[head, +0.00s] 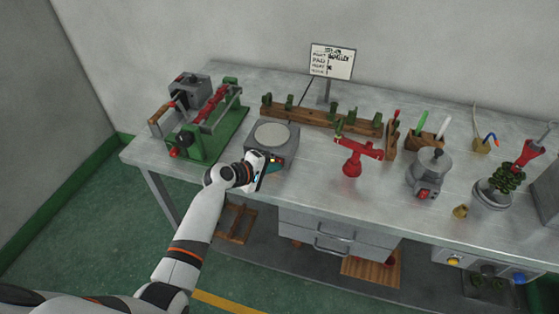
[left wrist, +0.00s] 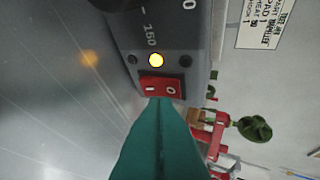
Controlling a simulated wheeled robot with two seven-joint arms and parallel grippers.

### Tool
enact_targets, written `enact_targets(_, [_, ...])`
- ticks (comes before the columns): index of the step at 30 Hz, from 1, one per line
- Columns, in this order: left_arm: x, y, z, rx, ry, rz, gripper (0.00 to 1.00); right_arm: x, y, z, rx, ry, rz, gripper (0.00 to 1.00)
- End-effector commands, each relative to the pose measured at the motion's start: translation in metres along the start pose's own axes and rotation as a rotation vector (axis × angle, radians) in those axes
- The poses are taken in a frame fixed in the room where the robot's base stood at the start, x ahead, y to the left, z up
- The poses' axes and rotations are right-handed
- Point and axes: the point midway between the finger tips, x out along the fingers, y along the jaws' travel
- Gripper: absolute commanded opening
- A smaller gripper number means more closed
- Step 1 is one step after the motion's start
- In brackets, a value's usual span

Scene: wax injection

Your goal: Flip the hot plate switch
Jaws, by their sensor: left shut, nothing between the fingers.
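The grey hot plate (head: 286,153) with its round pale top stands near the front edge of the bench, left of middle. In the left wrist view its front panel (left wrist: 198,22) shows a dial edge, a lit yellow lamp (left wrist: 156,60) and a red rocker switch (left wrist: 163,87) marked I and O. My left gripper (head: 275,163) is at the front of the hot plate. Its teal fingers (left wrist: 160,106) are shut and empty, with their tips at the switch's edge. I cannot tell whether they touch it. In the head view the gripper hides the switch.
A green-based machine (head: 205,145) stands left of the hot plate. A wooden rack (head: 312,115) lies behind it. A red stand (head: 352,165) and a grey pot (head: 430,170) stand to the right. A sign (head: 331,62) stands at the back. Drawers (head: 335,235) hang below the bench.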

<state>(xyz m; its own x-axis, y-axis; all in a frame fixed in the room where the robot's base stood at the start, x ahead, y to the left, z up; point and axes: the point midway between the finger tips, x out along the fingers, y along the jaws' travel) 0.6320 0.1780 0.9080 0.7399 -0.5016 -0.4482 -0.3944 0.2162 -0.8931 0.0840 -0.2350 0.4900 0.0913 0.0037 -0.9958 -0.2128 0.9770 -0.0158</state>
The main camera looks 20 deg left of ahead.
Motion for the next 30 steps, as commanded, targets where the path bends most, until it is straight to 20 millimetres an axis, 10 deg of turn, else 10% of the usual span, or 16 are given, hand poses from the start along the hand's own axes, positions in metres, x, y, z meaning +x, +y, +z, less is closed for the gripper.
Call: enact_targets(30, [-0.040, 0.027, -0.028, -0.002, 0.000, 0.001, 0.00, -0.029, 0.000, 0.002, 0.000, 0.000, 0.000, 0.78])
